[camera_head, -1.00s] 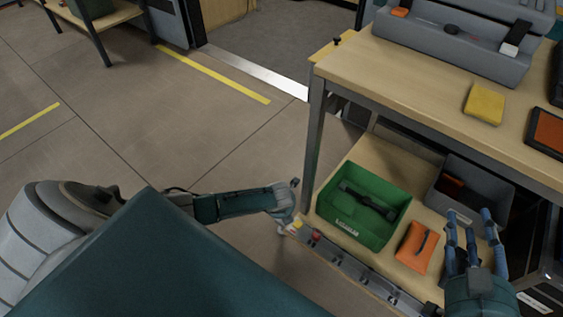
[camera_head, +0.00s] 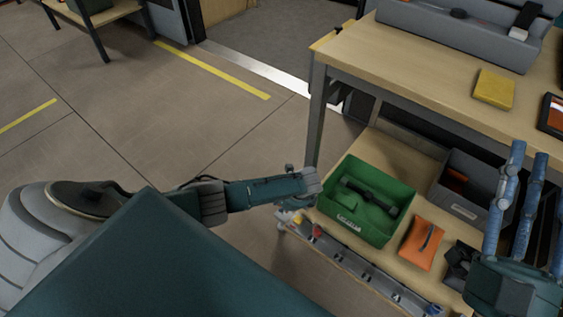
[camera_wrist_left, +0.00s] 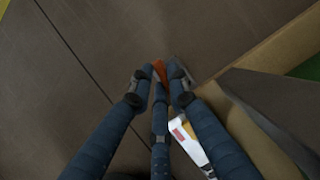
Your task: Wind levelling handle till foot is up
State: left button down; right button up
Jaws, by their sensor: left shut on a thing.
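In the left wrist view my left gripper (camera_wrist_left: 160,88) is shut, its blue fingers drawn together on a small orange-red piece (camera_wrist_left: 159,68) that looks like the grip of the levelling handle. The fingers cover most of it. In the head view the left gripper (camera_head: 303,192) is at the near left corner of the bench's lower shelf; its fingertips and the handle are hidden there. I cannot make out the foot. My right gripper (camera_head: 516,205) is at the right with its blue fingers spread, open and empty.
The wooden bench (camera_head: 375,70) stands on metal legs. Its lower shelf holds a green bin (camera_head: 375,226), an orange pouch (camera_head: 422,240) and a grey bin (camera_head: 465,212). A metal rail (camera_head: 365,272) runs along the shelf's front. The floor to the left is clear.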

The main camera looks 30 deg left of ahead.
pick_arm(q)
jog(key=shift+n+g, duration=0.3)
jog(key=shift+n, duration=0.2)
pick_arm(e)
jog(key=shift+s+d+r+t, duration=0.1)
jog(key=shift+s+r+t, duration=0.5)
jog(key=shift+s+r, duration=0.25)
jog(key=shift+w, duration=0.1)
pick_arm(q)
jog(key=c, duration=1.7)
grip_release()
jog(key=shift+o, duration=0.2)
pick_arm(e)
jog(key=shift+y, duration=0.3)
pick_arm(q)
jog(key=v, duration=0.7)
jog(key=shift+r, duration=0.2)
jog(key=shift+d, duration=0.15)
